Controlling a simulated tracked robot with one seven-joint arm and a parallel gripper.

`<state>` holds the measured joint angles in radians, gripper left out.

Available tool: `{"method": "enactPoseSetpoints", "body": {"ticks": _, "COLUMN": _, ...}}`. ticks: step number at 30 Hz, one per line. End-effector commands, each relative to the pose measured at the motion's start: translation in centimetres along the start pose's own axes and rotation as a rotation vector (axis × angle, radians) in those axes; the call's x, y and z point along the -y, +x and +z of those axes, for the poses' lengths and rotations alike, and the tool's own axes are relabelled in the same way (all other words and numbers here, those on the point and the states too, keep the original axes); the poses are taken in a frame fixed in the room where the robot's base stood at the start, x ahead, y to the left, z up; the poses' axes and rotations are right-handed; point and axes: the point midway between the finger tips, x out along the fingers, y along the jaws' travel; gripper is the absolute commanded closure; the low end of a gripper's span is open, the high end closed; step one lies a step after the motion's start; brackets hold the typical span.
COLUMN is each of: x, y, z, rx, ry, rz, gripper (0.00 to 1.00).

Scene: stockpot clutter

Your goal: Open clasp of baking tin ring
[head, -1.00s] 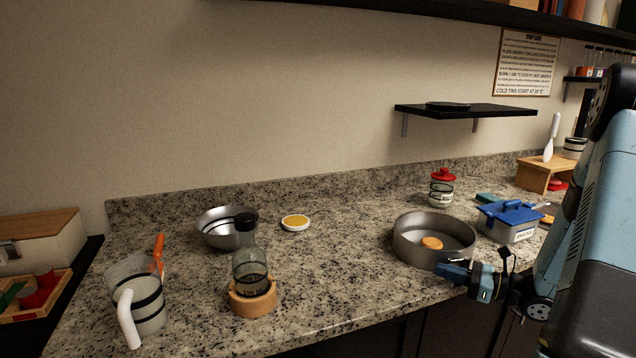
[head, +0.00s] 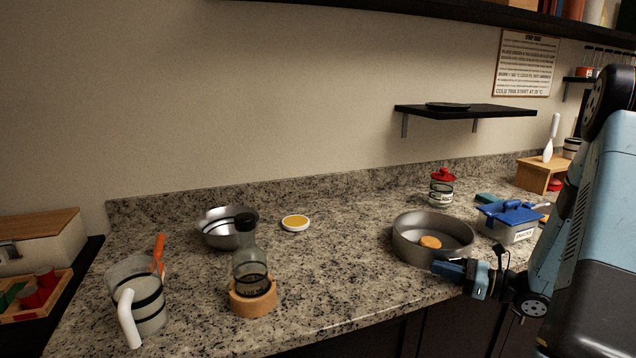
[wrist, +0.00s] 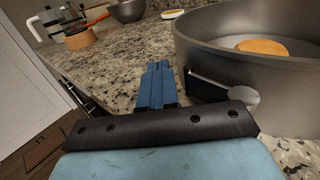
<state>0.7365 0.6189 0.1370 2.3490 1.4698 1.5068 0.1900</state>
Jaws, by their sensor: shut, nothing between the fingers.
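The grey round baking tin ring (head: 408,246) stands on the granite counter at the right, with an orange-brown round piece (head: 430,242) inside it. In the wrist view the ring's wall (wrist: 225,65) fills the right side, and its metal clasp lever (wrist: 222,88) sticks out from the near wall. My gripper (head: 437,265) is at the ring's near side, low by the counter's front edge. In the wrist view its blue fingers (wrist: 157,72) are together and empty, just left of the clasp. They appear apart from the lever. The clasp is too small to make out in the head view.
A blue-lidded box (head: 510,225) stands right of the ring, and a red-lidded jar (head: 441,188) behind it. A carafe on a wooden base (head: 253,299), a metal bowl (head: 218,236) and a jug (head: 140,300) stand left. The counter between carafe and ring is clear.

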Motion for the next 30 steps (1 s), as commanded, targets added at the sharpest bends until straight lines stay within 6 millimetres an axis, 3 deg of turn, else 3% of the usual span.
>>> {"method": "enactPoseSetpoints", "body": {"ticks": 14, "x": 0.8, "y": 0.8, "z": 0.3, "rx": 0.006, "ry": -0.015, "rz": 0.004, "gripper": 1.0}}
{"method": "enactPoseSetpoints", "body": {"ticks": 30, "x": 0.4, "y": -3.6, "z": 0.2, "rx": 0.003, "ry": -0.009, "rz": 0.0, "gripper": 1.0}}
